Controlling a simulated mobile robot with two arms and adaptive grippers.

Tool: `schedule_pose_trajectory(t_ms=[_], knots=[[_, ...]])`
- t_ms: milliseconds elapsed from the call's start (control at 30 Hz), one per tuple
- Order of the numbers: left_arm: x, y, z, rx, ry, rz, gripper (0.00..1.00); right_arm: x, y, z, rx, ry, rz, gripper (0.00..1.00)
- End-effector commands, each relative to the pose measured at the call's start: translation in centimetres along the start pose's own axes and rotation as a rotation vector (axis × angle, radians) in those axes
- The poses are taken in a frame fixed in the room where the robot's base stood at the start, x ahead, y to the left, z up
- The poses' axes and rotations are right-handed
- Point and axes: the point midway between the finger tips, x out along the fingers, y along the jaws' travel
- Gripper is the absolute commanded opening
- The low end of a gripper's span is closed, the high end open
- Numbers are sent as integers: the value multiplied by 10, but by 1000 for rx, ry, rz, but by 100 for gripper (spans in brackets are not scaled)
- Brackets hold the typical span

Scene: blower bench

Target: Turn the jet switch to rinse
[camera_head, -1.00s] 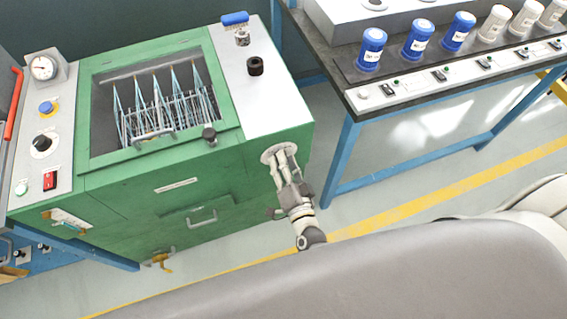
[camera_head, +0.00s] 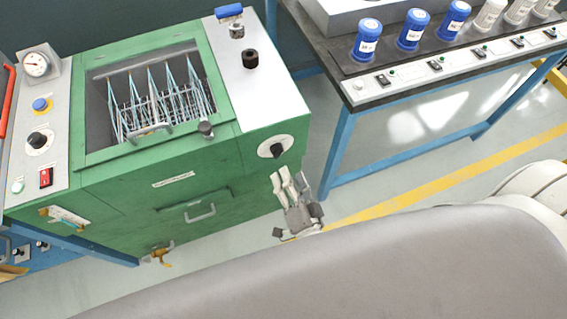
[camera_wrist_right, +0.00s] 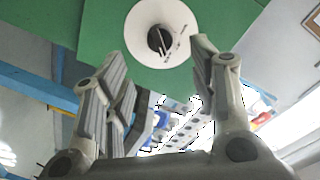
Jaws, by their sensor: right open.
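The jet switch (camera_head: 276,149) appears to be the black rotary knob on a round white plate, on the front face of the green machine (camera_head: 125,185), at its right end. The right wrist view shows the knob (camera_wrist_right: 160,40) up close at top centre, with a pale pointer line and small marks that I cannot read. My right gripper (camera_head: 286,180) is open and empty, just in front of and below the switch, apart from it. In the wrist view the fingers (camera_wrist_right: 158,62) stand spread to either side below the knob. My left gripper is out of view.
Another black knob (camera_head: 38,138) and a red switch (camera_head: 46,177) sit on the left panel. A blue-framed bench (camera_head: 345,150) with blue and white jars stands right of the machine. A drawer handle (camera_head: 200,213) juts from the machine's front.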

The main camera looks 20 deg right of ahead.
Motion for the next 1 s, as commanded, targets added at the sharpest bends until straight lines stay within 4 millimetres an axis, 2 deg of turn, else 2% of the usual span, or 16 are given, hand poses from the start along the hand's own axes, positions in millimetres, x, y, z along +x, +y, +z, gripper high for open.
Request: schedule_pose_trajectory(t_ms=[100,300,900,1000], knots=[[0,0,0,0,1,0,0,-22,0,0,0,-2,1,53],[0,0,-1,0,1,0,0,-40,0,0,0,-1,0,53],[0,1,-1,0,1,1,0,-42,0,0,-1,0,0,53],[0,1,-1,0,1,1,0,-42,7,8,-26,-28,7,53]])
